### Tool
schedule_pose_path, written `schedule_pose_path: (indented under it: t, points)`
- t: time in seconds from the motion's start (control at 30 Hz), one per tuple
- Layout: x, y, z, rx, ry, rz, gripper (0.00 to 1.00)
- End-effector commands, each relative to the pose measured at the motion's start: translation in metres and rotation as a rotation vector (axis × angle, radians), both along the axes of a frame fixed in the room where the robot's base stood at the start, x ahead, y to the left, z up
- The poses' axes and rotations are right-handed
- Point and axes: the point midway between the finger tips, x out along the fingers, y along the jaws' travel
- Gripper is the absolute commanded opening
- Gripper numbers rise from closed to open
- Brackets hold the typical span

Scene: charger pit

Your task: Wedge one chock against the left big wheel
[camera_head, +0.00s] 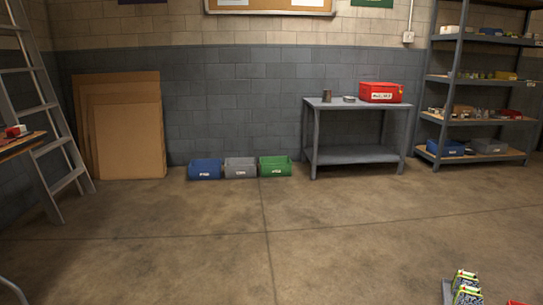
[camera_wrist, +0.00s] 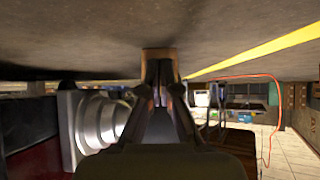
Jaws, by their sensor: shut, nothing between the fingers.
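My gripper (camera_wrist: 158,66) is in the middle of the wrist view, its fingers together and empty. It does not show in the head view. No chock and no big wheel can be made out in either view. A silver stepped round part (camera_wrist: 98,122) is close on the left of the gripper in the wrist view, beside a dark red surface (camera_wrist: 30,130); I cannot tell what they belong to.
Blue (camera_head: 205,170), grey (camera_head: 240,168) and green (camera_head: 275,167) bins stand by the wall, left of a grey table (camera_head: 358,154) with a red box (camera_head: 381,92). A ladder (camera_head: 45,120) leans left. Mid-floor is clear. An orange cable (camera_wrist: 278,100) hangs right in the wrist view.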

Motion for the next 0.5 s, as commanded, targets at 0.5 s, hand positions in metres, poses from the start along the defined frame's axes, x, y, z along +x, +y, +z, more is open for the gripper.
schedule_pose_path:
  t: [0.5]
  points:
    - [-0.003, -0.0059, 0.0003, -0.001, 0.0, -0.001, 0.0]
